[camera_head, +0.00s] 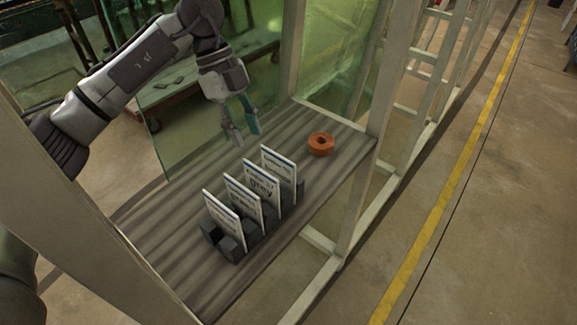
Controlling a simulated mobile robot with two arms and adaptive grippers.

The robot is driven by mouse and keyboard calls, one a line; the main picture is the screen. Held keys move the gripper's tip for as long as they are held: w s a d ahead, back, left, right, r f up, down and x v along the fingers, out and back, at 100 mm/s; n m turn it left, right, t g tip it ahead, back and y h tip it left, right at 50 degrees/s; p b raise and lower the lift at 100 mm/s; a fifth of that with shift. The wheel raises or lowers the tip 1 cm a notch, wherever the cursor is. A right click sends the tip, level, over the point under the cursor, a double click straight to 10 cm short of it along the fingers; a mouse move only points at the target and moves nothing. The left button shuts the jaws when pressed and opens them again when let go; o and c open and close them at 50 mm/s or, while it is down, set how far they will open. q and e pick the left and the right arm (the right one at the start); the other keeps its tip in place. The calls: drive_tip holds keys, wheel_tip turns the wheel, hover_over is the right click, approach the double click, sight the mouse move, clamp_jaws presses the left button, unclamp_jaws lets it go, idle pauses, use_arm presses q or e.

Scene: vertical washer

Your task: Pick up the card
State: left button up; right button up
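Several white cards with printed text stand upright in a row on a ribbed wooden shelf (165,235). They are the front card (222,218), the second card (243,202), the third card (261,185) and the back card (279,168). Dark hexagonal blocks (232,246) sit around their lower edges and hide part of them. My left gripper (243,133) points down above the shelf, behind and left of the back card. Its two fingers are apart with nothing between them, and it looks clear of the cards. My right gripper is not in view.
An orange ring (320,144) lies on the shelf right of the back card. Pale frame posts (365,140) stand at the shelf's corners. A greenish glass panel (195,125) stands along the far left side. The left part of the shelf is bare.

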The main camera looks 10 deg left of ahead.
use_arm(q)
drive_tip(key=b, duration=0.4)
approach(265, 184)
drive_tip(key=f, duration=0.2)
drive_tip(key=b+x, duration=0.1)
drive_tip(key=x, duration=0.1)
drive_tip(key=b+x, duration=0.2)
drive_tip(key=shift+d+f+b, duration=0.25)
drive_tip(key=shift+d+b, duration=0.05)
drive_tip(key=shift+d, duration=0.1)
drive_tip(key=b+x, duration=0.3)
drive_tip(key=shift+a+f, duration=0.15)
drive_tip(key=shift+f, duration=0.35)
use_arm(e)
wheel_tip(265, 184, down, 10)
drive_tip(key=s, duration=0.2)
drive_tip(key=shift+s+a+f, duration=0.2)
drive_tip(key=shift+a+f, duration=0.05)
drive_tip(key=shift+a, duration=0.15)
use_arm(q)
drive_tip(key=shift+s, duration=0.1)
clamp_jaws()
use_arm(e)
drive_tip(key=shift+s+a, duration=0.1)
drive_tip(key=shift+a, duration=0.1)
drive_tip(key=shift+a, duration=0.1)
